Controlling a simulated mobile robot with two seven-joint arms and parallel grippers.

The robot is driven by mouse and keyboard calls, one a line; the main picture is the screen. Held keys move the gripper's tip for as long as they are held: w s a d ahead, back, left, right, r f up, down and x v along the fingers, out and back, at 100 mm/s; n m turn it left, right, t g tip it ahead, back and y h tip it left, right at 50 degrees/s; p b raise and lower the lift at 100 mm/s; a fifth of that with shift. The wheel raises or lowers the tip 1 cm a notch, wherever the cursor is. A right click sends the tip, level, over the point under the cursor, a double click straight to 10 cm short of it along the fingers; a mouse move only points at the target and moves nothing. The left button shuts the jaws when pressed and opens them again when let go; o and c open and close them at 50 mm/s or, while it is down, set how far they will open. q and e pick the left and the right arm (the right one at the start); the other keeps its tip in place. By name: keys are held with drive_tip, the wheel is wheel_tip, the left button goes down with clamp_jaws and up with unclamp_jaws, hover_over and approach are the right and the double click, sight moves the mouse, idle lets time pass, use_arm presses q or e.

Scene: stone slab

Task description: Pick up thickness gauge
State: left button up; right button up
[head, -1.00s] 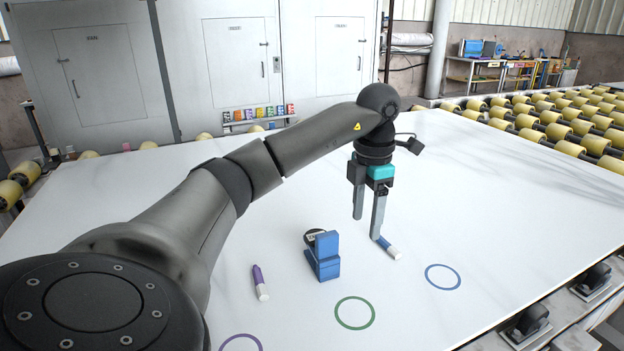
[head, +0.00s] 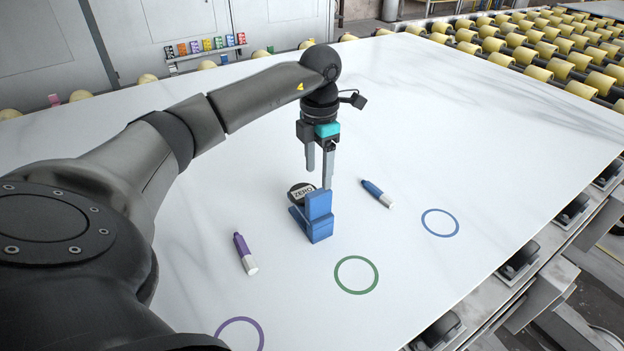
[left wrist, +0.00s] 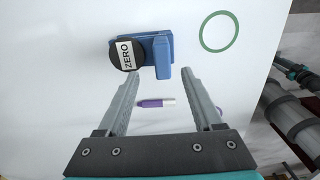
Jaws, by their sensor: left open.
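The thickness gauge (head: 318,217) is a blue block with a round black dial marked "ZERO". It stands on the white stone slab (head: 440,120), near the middle of the head view. In the left wrist view the gauge (left wrist: 162,55) lies beyond the fingertips, at the upper middle. My left gripper (head: 319,180) is open and points down, above and just behind the gauge, apart from it as far as I can tell. Its two fingers (left wrist: 165,85) show in the left wrist view with nothing held between them. My right gripper is not in view.
A purple marker (head: 244,253) lies left of the gauge and a blue marker (head: 377,193) lies to its right. Green (head: 340,285), blue (head: 425,226) and purple (head: 221,330) rings are drawn on the slab. Yellow rollers (head: 540,62) stand beyond it. The slab's far right is clear.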

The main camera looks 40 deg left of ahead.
sight(319, 192)
use_arm(q)
drive_tip(key=shift+d+f+b, duration=0.2)
drive_tip(key=shift+f+b, duration=0.1)
drive_tip(key=shift+f, duration=3.15)
drive_tip(key=shift+s, duration=0.1)
drive_tip(key=shift+c, duration=0.4)
clamp_jaws()
drive_tip(key=shift+r, duration=0.1)
